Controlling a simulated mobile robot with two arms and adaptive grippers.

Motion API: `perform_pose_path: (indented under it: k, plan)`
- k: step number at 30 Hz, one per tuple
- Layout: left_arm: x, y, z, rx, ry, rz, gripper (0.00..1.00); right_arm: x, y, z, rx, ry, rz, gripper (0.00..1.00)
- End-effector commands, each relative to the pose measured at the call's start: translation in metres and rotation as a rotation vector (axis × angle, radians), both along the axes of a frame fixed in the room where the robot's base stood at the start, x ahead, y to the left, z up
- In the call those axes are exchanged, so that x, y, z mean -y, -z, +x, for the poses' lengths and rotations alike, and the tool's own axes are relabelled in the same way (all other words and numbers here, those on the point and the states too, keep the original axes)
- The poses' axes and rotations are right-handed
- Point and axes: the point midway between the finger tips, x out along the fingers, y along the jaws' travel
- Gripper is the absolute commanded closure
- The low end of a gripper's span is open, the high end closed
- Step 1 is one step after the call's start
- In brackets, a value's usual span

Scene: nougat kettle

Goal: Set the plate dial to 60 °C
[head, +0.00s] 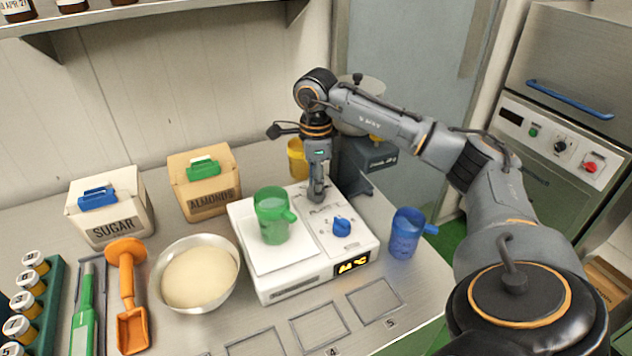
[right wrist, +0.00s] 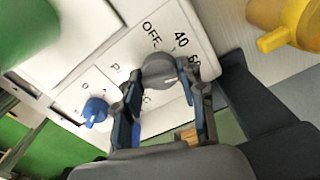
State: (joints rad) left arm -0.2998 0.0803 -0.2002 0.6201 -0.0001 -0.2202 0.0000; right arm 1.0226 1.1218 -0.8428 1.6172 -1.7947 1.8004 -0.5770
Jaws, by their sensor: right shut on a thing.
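The white hot-plate unit (head: 300,288) stands on the steel counter. Its grey plate dial (right wrist: 160,71) shows in the right wrist view, with the marks OFF, 40 and a partly hidden one printed around it. My right gripper (head: 318,194) points down at the unit's back right and hides the dial in the head view. In the right wrist view its fingers (right wrist: 166,92) are closed on the dial from both sides. An amber display (head: 352,264) is lit, its digits hard to read. My left gripper is not in view.
A green jug (head: 272,214) stands on the unit's white plate. A blue knob (head: 341,226) sits in front of the gripper. A blue jug (head: 405,234) is to the right, a yellow jug (head: 297,158) behind, and a bowl of white powder (head: 200,276) to the left.

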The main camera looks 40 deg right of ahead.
Motion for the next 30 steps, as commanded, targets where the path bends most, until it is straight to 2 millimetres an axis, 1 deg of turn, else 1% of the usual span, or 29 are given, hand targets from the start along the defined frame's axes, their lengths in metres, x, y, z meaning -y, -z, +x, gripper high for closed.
perform_pose_path:
  k: [9, 22, 23, 24, 26, 30]
  plan:
    - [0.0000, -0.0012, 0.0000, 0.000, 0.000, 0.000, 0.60, 0.0000, 0.0007, -0.0003, -0.001, 0.084, 0.000, 0.92]
    - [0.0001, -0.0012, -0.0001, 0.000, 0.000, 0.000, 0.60, 0.0000, 0.0008, -0.0004, -0.002, 0.091, 0.000, 0.92]
    - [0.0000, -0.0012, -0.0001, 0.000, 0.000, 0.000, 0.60, 0.0000, 0.0008, -0.0004, -0.002, 0.091, 0.000, 0.58]
    - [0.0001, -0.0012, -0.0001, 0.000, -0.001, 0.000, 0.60, 0.0000, 0.0008, -0.0004, -0.002, 0.091, 0.000, 0.50]
    - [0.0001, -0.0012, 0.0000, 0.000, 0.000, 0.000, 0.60, 0.0000, 0.0007, -0.0004, -0.002, 0.091, 0.000, 0.38]
    - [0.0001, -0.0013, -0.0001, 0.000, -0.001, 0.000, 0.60, 0.0000, 0.0005, -0.0002, -0.001, 0.091, 0.000, 0.37]
